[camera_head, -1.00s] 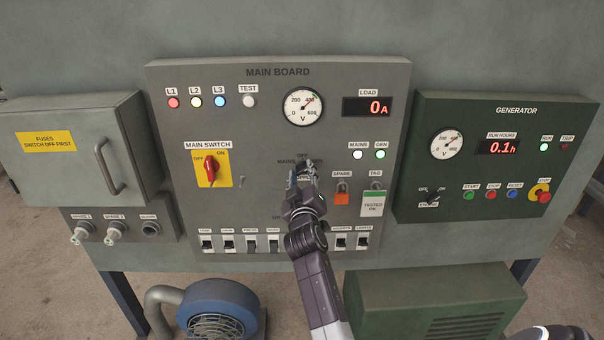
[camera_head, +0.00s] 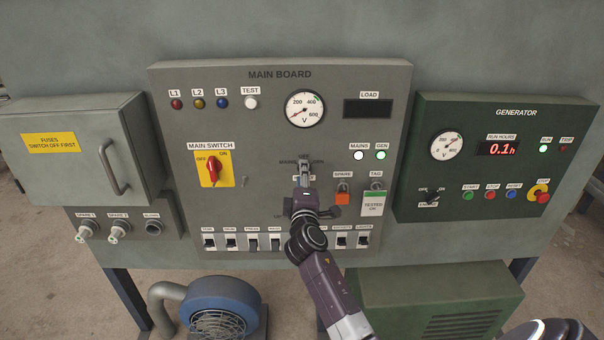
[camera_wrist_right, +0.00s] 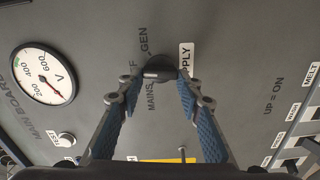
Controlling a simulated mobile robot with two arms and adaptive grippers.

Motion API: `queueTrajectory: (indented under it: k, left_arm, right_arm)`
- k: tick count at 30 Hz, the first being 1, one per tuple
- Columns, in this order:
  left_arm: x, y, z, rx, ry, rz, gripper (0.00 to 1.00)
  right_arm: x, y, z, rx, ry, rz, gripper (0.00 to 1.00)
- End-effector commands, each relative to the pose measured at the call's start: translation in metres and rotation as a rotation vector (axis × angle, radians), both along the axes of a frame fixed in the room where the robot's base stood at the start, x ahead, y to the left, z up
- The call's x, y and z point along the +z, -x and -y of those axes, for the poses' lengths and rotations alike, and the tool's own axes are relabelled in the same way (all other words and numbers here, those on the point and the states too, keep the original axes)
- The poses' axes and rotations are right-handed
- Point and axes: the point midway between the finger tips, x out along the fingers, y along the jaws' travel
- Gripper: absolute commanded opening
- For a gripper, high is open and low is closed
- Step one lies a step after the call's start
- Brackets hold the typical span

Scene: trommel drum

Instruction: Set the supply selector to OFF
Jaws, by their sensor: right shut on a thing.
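The supply selector (camera_wrist_right: 158,73) is a dark knob on the main board, with MAINS, OFF and GEN labels around it. In the wrist view its pale-edged end points toward the partly covered OFF label, between MAINS and GEN. My right gripper (camera_head: 304,170) is at the selector from below in the head view and hides most of it. In the wrist view the blue-padded fingers of the right gripper (camera_wrist_right: 160,88) are on either side of the knob, shut on it. My left gripper is not in view.
The L1, L2 and L3 lamps (camera_head: 198,103) are dark and the load display (camera_head: 368,108) is blank. The voltmeter (camera_head: 305,110) needle is low. The MAINS lamp (camera_head: 358,155) and GEN lamp (camera_head: 382,155) are lit. A red main switch (camera_head: 212,170) is at left; breakers (camera_head: 275,241) are below.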

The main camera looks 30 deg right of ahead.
Motion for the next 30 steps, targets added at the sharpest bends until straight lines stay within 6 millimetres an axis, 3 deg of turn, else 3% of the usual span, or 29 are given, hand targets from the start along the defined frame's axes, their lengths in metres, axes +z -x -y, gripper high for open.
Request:
queueTrajectory:
  k: [9,24,25,30]
  left_arm:
    - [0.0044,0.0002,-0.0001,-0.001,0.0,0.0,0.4]
    - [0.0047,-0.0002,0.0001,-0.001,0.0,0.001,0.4]
    - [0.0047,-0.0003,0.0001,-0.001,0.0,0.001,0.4]
    - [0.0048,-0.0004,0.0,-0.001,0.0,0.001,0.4]
  right_arm:
    - [0.0029,0.0006,0.0042,-0.008,0.094,-0.053,0.09]
    - [0.0041,0.0005,0.0046,-0.009,0.109,-0.058,0.09]
    - [0.0042,0.0005,0.0047,-0.009,0.108,-0.058,0.35]
    - [0.003,0.0003,0.0031,-0.006,0.106,-0.059,0.51]
